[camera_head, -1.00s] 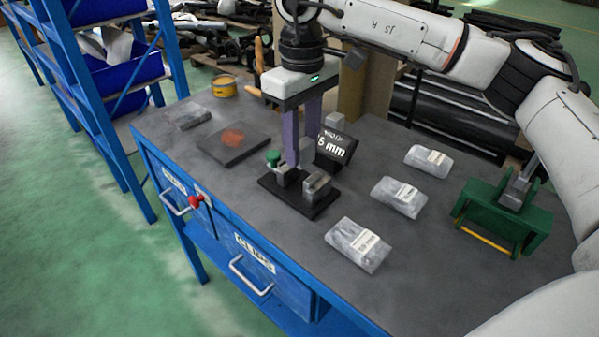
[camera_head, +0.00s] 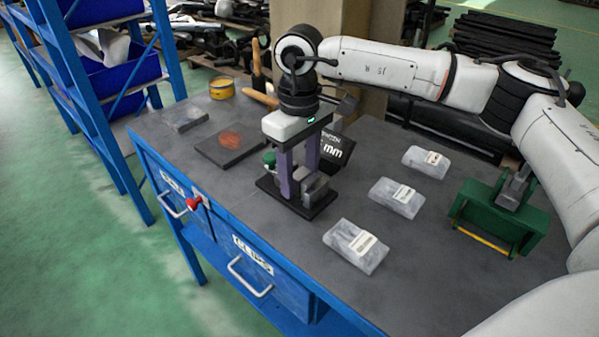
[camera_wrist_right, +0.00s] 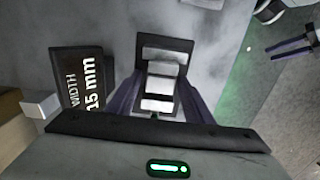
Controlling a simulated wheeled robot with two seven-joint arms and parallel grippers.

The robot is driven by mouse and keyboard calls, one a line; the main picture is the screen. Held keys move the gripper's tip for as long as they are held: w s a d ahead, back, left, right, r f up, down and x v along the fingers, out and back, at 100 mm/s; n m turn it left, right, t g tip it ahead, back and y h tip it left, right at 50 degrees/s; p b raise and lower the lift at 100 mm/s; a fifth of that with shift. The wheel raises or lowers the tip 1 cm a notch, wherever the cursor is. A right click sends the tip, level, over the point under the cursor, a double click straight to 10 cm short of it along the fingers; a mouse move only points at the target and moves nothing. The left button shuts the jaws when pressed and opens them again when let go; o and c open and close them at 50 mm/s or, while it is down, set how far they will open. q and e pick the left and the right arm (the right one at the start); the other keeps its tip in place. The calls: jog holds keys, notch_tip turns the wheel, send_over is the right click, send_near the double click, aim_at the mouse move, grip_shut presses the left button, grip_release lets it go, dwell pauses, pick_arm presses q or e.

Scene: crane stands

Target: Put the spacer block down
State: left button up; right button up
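A black stand (camera_head: 268,186) on the bench carries a green knob (camera_head: 269,157) and grey metal blocks (camera_head: 316,188). My right gripper (camera_head: 300,190) is lowered over it. In the right wrist view, its purple fingers (camera_wrist_right: 160,92) stand on either side of a pale grey block (camera_wrist_right: 158,104), likely the spacer block, with narrow gaps beside it. The fingers look open. Whether the block's underside rests on the stand is hidden. A black sign (camera_wrist_right: 82,82) reading "WIDTH 15 mm" stands beside it. My left gripper is not clearly seen in the head view.
Several wrapped packets (camera_head: 356,246) lie right of the stand, near a green fixture (camera_head: 500,216). A dark plate with an orange patch (camera_head: 232,143) lies left. A yellow tin (camera_head: 221,88) stands at the back left. A small grey cube (camera_wrist_right: 39,104) is near the sign.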

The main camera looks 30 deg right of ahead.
aim_at(299, 172)
notch_tip(299, 172, up, 12)
jog(key=shift+r, duration=0.2)
dwell(0.5)
dwell(0.4)
